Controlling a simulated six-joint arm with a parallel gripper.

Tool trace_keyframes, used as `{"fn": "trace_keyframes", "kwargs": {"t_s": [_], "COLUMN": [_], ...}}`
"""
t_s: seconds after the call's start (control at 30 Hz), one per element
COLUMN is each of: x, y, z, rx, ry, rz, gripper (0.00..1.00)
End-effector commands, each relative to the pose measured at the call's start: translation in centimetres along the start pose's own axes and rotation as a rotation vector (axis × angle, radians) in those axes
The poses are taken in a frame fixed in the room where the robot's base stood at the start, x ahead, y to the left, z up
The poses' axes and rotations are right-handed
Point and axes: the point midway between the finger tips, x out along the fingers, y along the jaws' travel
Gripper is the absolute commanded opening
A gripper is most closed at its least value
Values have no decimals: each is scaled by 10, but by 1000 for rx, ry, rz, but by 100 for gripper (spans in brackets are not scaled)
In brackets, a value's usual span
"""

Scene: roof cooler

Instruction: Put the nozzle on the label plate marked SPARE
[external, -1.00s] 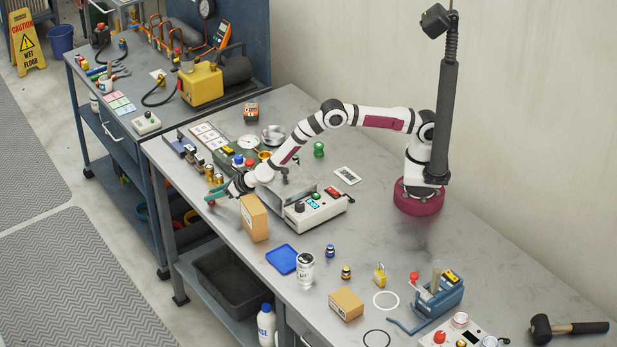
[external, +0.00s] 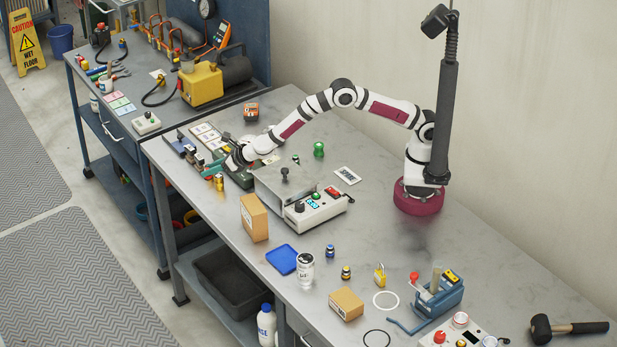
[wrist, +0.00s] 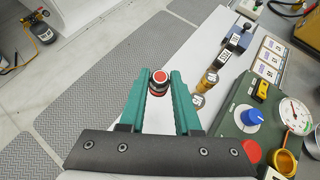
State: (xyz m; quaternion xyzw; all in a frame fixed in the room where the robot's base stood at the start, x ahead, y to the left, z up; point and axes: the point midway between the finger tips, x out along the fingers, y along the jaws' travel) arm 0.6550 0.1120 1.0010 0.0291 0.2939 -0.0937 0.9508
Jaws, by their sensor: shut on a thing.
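My gripper (external: 212,169) is over the left end of the bench, beside the green panel. In the wrist view, its teal fingers (wrist: 160,76) are shut on a small piece with a red top and dark body (wrist: 159,88), which looks like the nozzle. The fingers hide its sides; in the external view I cannot make it out. Another card (external: 347,175) lies behind the control box. I cannot read which says SPARE.
The green panel (wrist: 236,122) with knob and gauge is close by. The control box (external: 312,212) and a cardboard box (external: 254,217) stand nearer the middle. The bench's right half has free room.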

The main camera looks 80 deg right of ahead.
Motion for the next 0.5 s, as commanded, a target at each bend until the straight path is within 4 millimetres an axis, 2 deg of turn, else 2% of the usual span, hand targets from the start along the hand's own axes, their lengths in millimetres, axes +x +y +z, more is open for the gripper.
{"fn": "trace_keyframes", "kwargs": {"t_s": [0.13, 0.33, 0.37, 0.5], "x": [-7, -28, -30, -40], "y": [0, 0, -1, -20], "z": [12, 42, 43, 26], "rx": [1, 2, 3, 62], "ry": [-2, -3, -1, 2], "rz": [0, 1, -3, -94], "gripper": [0, 0, 0, 0]}}
